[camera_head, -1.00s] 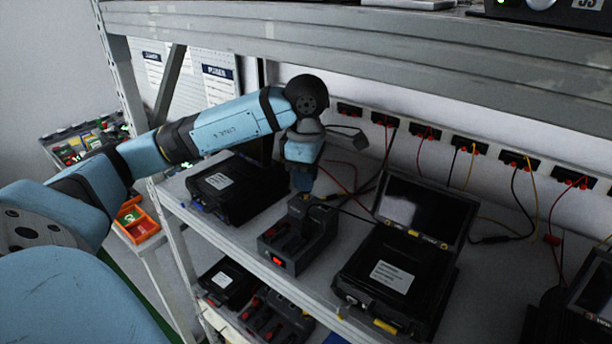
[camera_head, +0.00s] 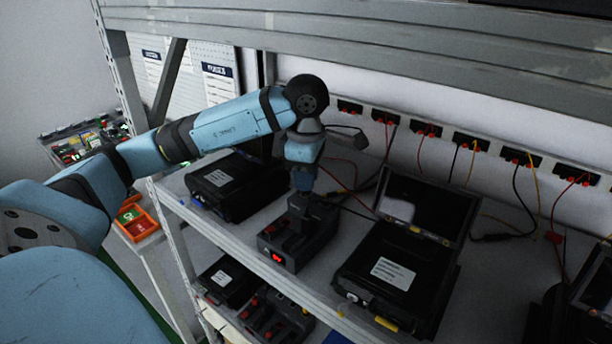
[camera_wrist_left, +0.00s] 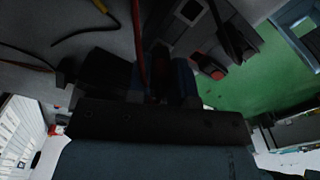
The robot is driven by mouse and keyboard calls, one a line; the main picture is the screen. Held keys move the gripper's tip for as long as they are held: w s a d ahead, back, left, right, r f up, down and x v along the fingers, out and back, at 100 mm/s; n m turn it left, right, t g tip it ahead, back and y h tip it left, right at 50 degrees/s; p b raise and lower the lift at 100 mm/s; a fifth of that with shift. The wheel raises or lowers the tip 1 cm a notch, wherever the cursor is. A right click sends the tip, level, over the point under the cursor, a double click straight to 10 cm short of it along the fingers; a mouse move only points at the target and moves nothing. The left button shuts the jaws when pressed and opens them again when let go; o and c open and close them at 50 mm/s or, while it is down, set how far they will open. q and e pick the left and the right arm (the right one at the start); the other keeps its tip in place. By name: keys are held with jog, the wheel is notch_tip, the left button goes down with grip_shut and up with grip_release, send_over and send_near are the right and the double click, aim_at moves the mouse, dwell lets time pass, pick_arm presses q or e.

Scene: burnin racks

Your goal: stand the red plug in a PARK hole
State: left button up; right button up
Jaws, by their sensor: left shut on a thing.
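My left gripper (camera_head: 303,190) points down over the back of a dark grey block unit (camera_head: 318,235) with a lit red display, on the shelf. In the left wrist view its two blue-tipped fingers (camera_wrist_left: 160,82) are shut on a dark, reddish thing, probably the red plug (camera_wrist_left: 160,70); it is in deep shadow. A red wire runs up beside it. The same unit shows in the left wrist view (camera_wrist_left: 225,50), with a square opening and a red part. I cannot read a PARK label or tell whether the plug touches a hole. My right gripper is out of view.
A closed black case (camera_head: 235,185) stands left of the unit, an open-lidded black case (camera_head: 392,275) right of it. Wires hang from a socket strip (camera_head: 430,130) along the back wall. A shelf beam (camera_head: 400,65) crosses above. An orange tray (camera_head: 140,228) lies at far left.

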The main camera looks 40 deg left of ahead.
pick_arm(q)
jog(key=shift+f+b, duration=0.3)
jog(key=shift+b, duration=0.1)
dwell(0.3)
jog(key=o, duration=1.2)
jog(key=shift+o, duration=0.2)
jog(key=shift+r, duration=0.1)
jog(key=shift+r+p, duration=1.65)
jog(key=shift+r, duration=1.05)
